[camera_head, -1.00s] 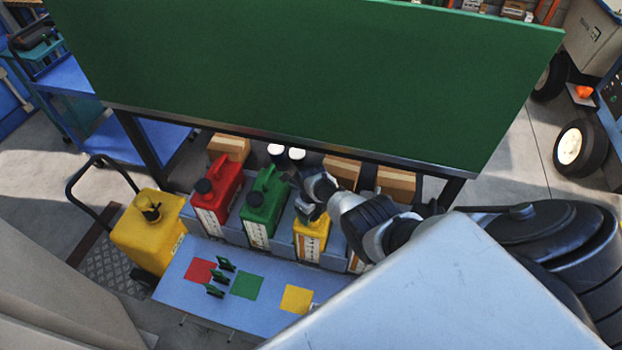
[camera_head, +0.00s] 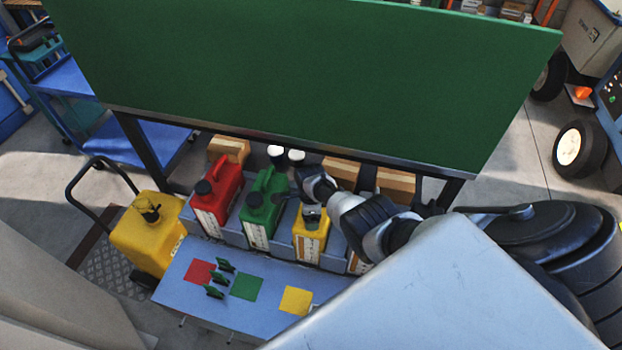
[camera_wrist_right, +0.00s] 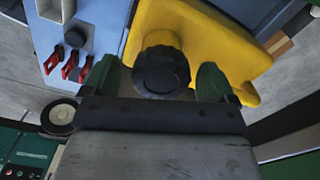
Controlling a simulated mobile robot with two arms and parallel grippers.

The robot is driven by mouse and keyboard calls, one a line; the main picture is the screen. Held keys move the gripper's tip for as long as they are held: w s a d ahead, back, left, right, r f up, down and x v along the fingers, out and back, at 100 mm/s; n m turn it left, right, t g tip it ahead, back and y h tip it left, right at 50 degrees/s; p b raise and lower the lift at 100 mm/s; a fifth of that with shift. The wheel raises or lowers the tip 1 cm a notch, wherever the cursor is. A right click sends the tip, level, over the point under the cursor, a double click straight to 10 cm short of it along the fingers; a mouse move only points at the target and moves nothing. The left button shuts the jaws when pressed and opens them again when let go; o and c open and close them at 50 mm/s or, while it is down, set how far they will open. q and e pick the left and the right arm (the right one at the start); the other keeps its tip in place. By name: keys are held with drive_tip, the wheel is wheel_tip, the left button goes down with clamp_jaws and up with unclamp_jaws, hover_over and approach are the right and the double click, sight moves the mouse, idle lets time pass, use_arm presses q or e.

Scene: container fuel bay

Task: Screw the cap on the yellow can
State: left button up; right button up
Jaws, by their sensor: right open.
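The yellow can (camera_head: 309,241) stands in the row on the blue bench, right of the green can (camera_head: 262,212). Its black cap (camera_wrist_right: 162,71) sits at the top of the can (camera_wrist_right: 215,42) in the right wrist view. I cannot tell how tight it is. My right gripper (camera_head: 312,212) is over the top of this can in the head view. Its two green fingers are open, one on each side of the cap, with visible gaps. My left gripper is in neither view.
A red can (camera_head: 217,190) stands left of the green can. A larger yellow container (camera_head: 145,238) is on a trolley at left. The bench front (camera_head: 225,312) carries coloured squares and several small clips. A large green panel (camera_head: 320,75) hangs over the back.

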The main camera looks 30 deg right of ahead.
drive_tip(key=n, duration=0.5)
drive_tip(key=shift+n, duration=0.4)
drive_tip(key=n, duration=0.5)
drive_tip(key=shift+n, duration=0.3)
drive_tip(key=n, duration=0.5)
drive_tip(key=shift+n, duration=0.4)
drive_tip(key=n, duration=0.5)
drive_tip(key=shift+n+b, duration=0.3)
drive_tip(key=shift+n, duration=0.1)
drive_tip(key=shift+c, duration=0.3)
